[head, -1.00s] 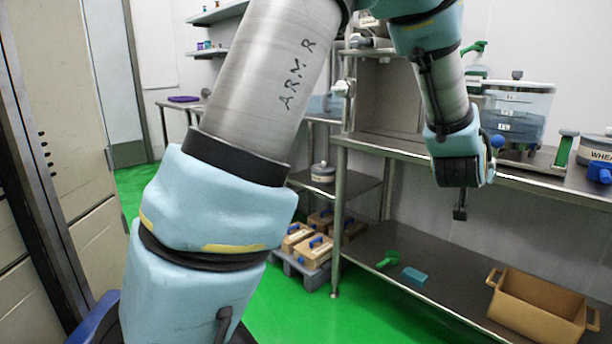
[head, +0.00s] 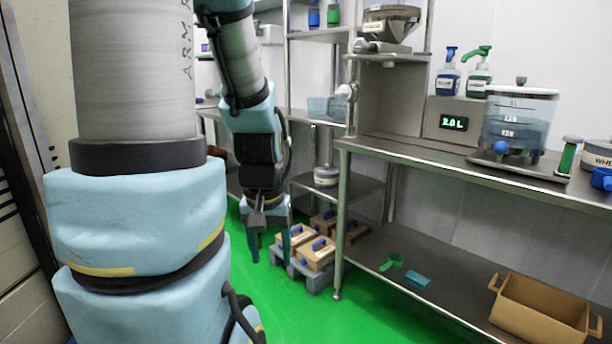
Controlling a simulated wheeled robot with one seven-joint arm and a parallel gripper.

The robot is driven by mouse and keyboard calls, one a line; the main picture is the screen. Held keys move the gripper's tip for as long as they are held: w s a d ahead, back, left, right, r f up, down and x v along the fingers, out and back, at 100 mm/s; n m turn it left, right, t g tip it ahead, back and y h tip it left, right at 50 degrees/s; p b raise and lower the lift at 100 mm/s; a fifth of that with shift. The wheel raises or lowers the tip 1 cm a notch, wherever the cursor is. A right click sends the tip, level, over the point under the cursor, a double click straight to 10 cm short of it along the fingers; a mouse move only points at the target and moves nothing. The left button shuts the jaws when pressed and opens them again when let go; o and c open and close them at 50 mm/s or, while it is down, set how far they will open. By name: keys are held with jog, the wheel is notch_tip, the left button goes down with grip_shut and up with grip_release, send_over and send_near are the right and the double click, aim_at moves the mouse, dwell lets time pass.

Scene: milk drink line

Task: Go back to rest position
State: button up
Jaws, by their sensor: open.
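My gripper (head: 271,252) hangs at the end of my blue-padded arm, left of the steel table. Its two fingers point down with a gap between them, and nothing shows in it. In the picture it is just left of the brown boxes on the floor pallet; how far apart they are I cannot tell. My upper arm and its padding hide much of the left side.
A steel table (head: 440,158) carries a clear water dispenser (head: 518,120) and a display reading 2.0 L (head: 453,123). Its lower shelf holds a green scoop (head: 391,262), a blue item (head: 418,278) and a tan crate (head: 540,312). Brown boxes (head: 318,253) sit on a grey pallet (head: 318,279). Green floor is clear in front.

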notch_tip(320, 180, up, 14)
jog(key=p, duration=1.3)
jog(key=shift+r, duration=0.25)
